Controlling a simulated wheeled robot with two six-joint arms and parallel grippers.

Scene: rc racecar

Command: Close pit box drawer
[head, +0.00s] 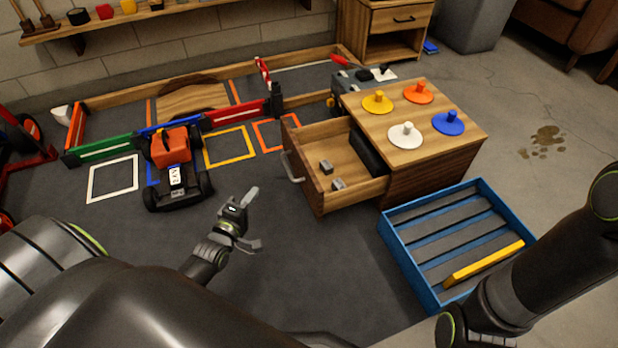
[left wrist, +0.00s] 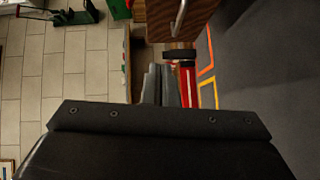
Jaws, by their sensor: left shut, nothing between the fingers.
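The wooden pit box (head: 426,137) stands right of centre in the head view, with its drawer (head: 316,196) pulled well out to the left.
Coloured pegged discs (head: 407,133) stand on the box. A blue slatted tray (head: 405,255) with a yellow bar (head: 484,262) lies close in front. An orange-and-black racecar (head: 176,165) is on the dark mat at left, by low fences (head: 104,148). Mat between car and drawer is clear.

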